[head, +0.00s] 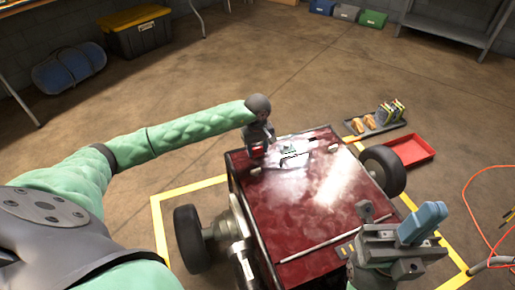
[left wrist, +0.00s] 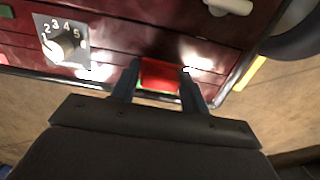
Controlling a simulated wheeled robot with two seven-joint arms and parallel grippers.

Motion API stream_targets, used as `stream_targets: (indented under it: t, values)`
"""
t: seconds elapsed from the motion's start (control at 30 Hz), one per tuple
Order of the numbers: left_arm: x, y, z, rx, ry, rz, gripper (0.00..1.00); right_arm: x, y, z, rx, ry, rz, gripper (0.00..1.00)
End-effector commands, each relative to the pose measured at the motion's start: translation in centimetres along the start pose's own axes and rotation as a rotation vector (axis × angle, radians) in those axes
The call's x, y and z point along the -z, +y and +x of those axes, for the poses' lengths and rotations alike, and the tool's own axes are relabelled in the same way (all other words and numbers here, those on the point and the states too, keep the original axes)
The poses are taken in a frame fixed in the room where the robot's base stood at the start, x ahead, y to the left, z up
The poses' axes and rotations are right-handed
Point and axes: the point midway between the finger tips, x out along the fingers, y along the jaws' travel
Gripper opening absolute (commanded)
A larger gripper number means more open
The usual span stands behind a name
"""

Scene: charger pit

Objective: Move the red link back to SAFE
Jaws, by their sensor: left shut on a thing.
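The red link (left wrist: 160,77) is a small red block between the two dark fingers of my left gripper (left wrist: 160,85) in the left wrist view. The fingers are shut on its sides. A thin green strip shows along its lower edge. It is at the edge of a dark red panel; whether it is seated or free is not clear. In the head view my left gripper (head: 257,147) is at the far left corner of the red machine (head: 310,205). No SAFE marking is readable.
A knob (left wrist: 66,46) with a numbered dial is left of the link, and a pale handle (left wrist: 230,6) is at upper right. A black tray (head: 375,124) and a red tray (head: 410,150) lie beyond the machine. An orange cable (head: 470,200) lies at right.

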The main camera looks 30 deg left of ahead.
Motion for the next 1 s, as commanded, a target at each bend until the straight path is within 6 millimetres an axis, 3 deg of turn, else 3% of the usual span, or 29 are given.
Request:
stream_targets:
  t: [0.33,0.37,0.47,0.5,0.93,1.0]
  values:
    - [0.0,0.0,0.6,-0.001,0.000,0.000,0.22,0.0,0.0,-0.4,0.001,0.001,0.000,0.00]
    - [0.0,0.0,0.5,-0.001,0.000,0.000,0.49,0.0,0.0,-0.3,0.000,0.001,0.000,0.00]
    - [0.0,0.0,0.5,-0.001,0.000,0.000,0.68,0.0,0.0,-0.4,-0.001,-0.002,0.000,0.00]
    - [0.0,0.0,0.5,-0.001,0.000,0.000,0.70,0.0,0.0,-0.4,-0.001,-0.003,0.000,0.00]
    - [0.0,0.0,0.5,-0.001,0.000,0.000,0.70,-0.2,-0.4,-0.6,0.016,-0.021,-0.013,0.00]
    - [0.1,0.0,-0.5,-0.002,0.001,0.000,0.70,-0.4,-0.4,-0.3,0.021,-0.034,-0.012,0.00]
